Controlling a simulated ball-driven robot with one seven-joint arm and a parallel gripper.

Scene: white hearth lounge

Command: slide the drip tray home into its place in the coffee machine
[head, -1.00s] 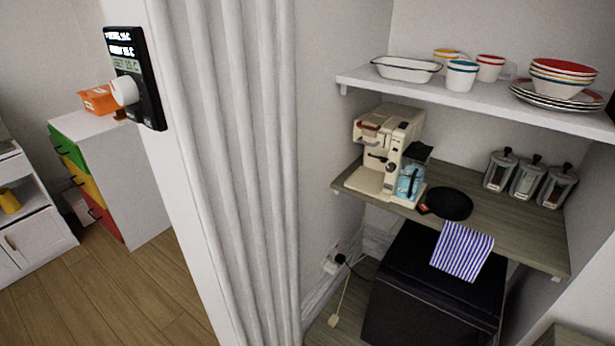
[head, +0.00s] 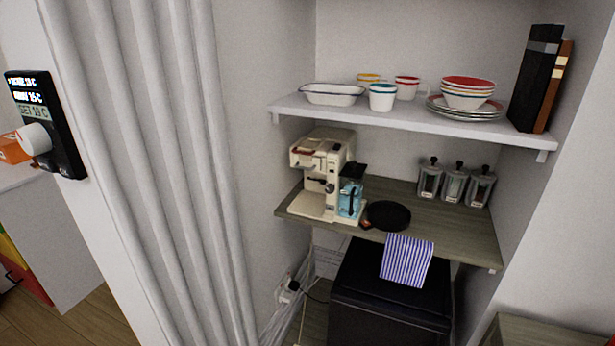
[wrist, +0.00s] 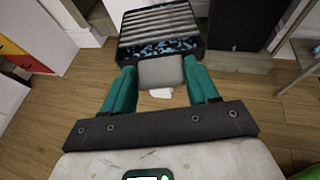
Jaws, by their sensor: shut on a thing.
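The drip tray (wrist: 160,48) shows in the wrist view, a dark tray with light ribbed slats and blue-speckled contents or surface near its front edge. My gripper (wrist: 160,72) has teal fingers closed on the grey block at the tray's near end, and holds it out in front over the wooden floor. The cream coffee machine (head: 333,156) stands upright on the wooden shelf in the head view, with a flat cream base at its front left. A blue container is at its right side. My gripper and the tray are not in the head view; the machine is not recognisable in the wrist view.
A black round pan (head: 388,215) lies right of the machine, and a striped cloth (head: 407,259) hangs over the shelf edge. Glass jars (head: 455,182) stand farther right. A white upper shelf (head: 400,117) with dishes overhangs the machine. A white ribbed panel (head: 150,170) stands left.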

